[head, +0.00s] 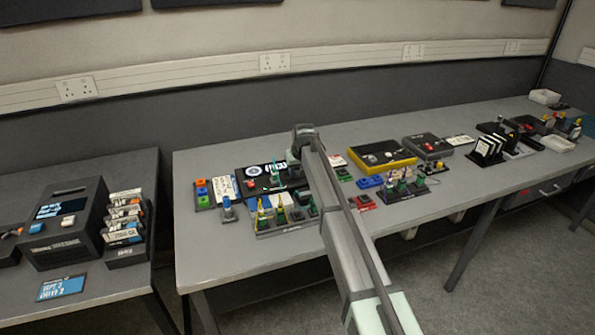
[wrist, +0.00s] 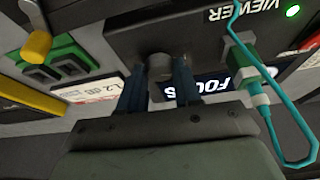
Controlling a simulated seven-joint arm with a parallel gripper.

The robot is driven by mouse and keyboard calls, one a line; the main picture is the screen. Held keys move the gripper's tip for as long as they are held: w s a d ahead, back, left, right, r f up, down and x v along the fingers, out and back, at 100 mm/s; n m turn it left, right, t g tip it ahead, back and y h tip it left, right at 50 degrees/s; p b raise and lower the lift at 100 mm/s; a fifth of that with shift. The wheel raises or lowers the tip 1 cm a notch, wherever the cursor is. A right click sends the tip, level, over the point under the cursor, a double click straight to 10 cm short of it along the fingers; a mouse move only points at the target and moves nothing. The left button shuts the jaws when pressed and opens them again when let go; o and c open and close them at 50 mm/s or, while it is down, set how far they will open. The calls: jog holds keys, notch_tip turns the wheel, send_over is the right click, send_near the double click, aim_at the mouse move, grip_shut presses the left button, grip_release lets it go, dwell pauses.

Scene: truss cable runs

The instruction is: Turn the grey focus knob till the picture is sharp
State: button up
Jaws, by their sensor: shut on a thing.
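The dark viewer unit (wrist: 190,30) fills the top of the wrist view, with "VIEWER" lettering and a lit green lamp (wrist: 292,11). The grey focus knob (wrist: 157,62) sits on it, between the two dark fingers of my gripper (wrist: 160,85), which are shut on it. A dark screen (wrist: 212,88) beside it shows white "FOCUS" lettering, partly hidden by the right finger. I cannot tell how sharp its picture is. In the head view the viewer (head: 256,172) lies on the long bench, left of my arm, which hides my fingertips and the knob.
A teal cable (wrist: 272,130) with a green plug loops right of the fingers in the wrist view. In the head view, a rack of coloured tools (head: 287,228) stands in front of the viewer and a yellow-edged box (head: 382,156) lies right of my arm. The bench's front left is clear.

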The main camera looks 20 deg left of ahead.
jog(key=m+h, duration=0.1)
jog(key=m, duration=0.1)
jog(key=m+t, duration=0.1)
jog(key=m, duration=0.2)
jog(key=shift+s+a+h, duration=0.1)
jog(key=shift+a+h, duration=0.1)
jog(key=shift+h, duration=0.2)
jog(key=shift+m+h, duration=0.3)
jog(key=shift+m, duration=0.7)
jog(key=o, duration=1)
jog(key=shift+o, duration=0.2)
jog(key=shift+r, duration=0.1)
jog(key=v, duration=1.3)
jog(key=shift+s+r, duration=0.25)
jog(key=shift+s, duration=0.05)
jog(key=shift+a, duration=0.1)
